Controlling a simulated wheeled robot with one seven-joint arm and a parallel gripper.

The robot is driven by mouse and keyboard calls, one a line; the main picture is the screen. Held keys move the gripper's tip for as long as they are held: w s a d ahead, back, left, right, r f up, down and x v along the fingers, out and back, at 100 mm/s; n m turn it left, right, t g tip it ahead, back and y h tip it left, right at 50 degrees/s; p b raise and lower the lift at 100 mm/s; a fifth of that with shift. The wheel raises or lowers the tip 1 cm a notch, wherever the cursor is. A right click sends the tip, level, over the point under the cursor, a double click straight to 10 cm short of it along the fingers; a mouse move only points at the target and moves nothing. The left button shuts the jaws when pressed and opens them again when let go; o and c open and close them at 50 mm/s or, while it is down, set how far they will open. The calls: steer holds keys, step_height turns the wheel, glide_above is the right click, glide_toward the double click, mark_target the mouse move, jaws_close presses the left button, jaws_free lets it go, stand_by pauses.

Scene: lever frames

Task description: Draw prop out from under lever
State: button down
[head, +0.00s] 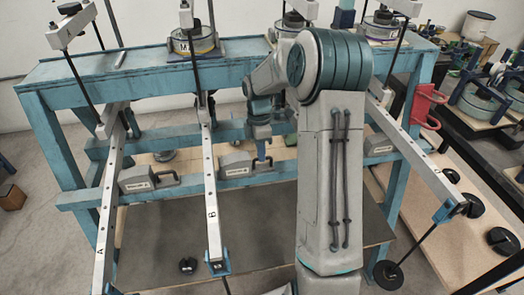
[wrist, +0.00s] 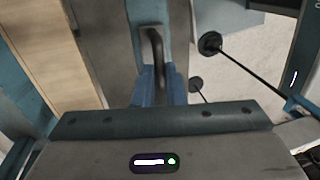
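Three long pale levers slope toward me from the blue frame: lever A (head: 106,205) on the left, lever B (head: 212,205) in the middle, and one on the right (head: 420,172). A grey block prop (head: 236,166) with a dark handle sits on the frame's lower rail, its left end close against lever B; whether it touches the lever is hidden. My gripper (head: 262,160) is down at that handle. In the wrist view the blue fingers (wrist: 160,88) stand close on both sides of the dark handle (wrist: 154,50) and look shut on it, above the grey prop.
Similar blocks sit at the left (head: 136,178) and right (head: 379,146) of the rail. Round black weights hang near the lever ends, one at lower right (head: 388,274). A red bracket (head: 428,104) is on the right post. My arm hides part of the frame's middle right.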

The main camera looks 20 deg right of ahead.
steer(key=c, duration=1.5)
jaws_free()
steer(key=shift+s+d, duration=0.15)
steer(key=shift+d, duration=0.2)
steer(key=shift+a, duration=0.1)
steer(key=shift+r, duration=0.1)
steer(key=w+r, duration=0.1)
steer(key=r, duration=0.3)
steer(key=w+r, duration=0.1)
steer(key=r, duration=0.8)
steer(key=shift+w+d+r, duration=0.2)
steer(key=shift+w+d, duration=0.05)
steer(key=shift+w, duration=0.15)
